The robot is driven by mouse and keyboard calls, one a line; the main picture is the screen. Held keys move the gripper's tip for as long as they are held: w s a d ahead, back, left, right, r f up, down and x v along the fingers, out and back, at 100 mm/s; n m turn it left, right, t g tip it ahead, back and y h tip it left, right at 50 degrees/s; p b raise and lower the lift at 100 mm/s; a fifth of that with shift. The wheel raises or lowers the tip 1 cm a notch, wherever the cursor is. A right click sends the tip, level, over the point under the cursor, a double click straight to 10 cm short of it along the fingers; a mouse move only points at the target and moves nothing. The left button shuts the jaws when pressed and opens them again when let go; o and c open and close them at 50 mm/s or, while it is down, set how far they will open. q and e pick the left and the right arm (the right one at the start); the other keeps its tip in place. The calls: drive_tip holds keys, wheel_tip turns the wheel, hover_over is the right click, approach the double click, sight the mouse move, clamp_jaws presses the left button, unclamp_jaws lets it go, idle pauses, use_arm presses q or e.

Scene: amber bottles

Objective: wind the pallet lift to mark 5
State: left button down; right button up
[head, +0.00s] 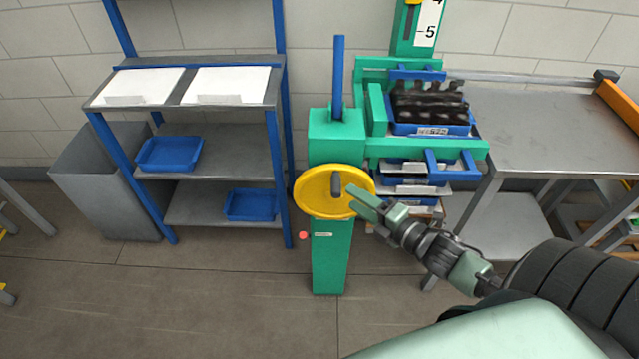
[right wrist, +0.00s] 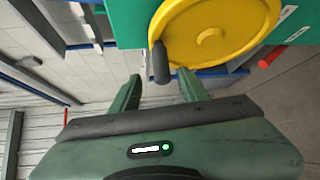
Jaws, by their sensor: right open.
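The green pallet lift (head: 330,255) stands upright in the middle of the head view. Its yellow handwheel (head: 312,195) faces me and carries a dark crank handle (head: 336,184); in the right wrist view the wheel (right wrist: 215,35) and handle (right wrist: 161,62) are close. The lift's scale (head: 427,25) shows marks 4 and 5; a yellow piece (head: 413,2) at the top edge sits above mark 5, partly cut off. My right gripper (head: 357,197) is open at the wheel's right side. In its wrist view, the handle's end lies between the fingertips (right wrist: 159,75), not clasped. My left gripper is out of view.
The lift's carriage holds a blue crate (head: 430,128) of dark bottles, above more blue trays. A shelf rack (head: 215,158) with blue bins and a grey bin (head: 105,185) stand left. A steel table (head: 545,130) stands right. The floor in front is clear.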

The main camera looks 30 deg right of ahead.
sight(336, 186)
drive_tip(key=p+x, duration=0.1)
drive_tip(key=x, duration=0.6)
drive_tip(key=shift+w+f, duration=0.15)
drive_tip(key=shift+w, duration=0.15)
clamp_jaws()
idle(1.2)
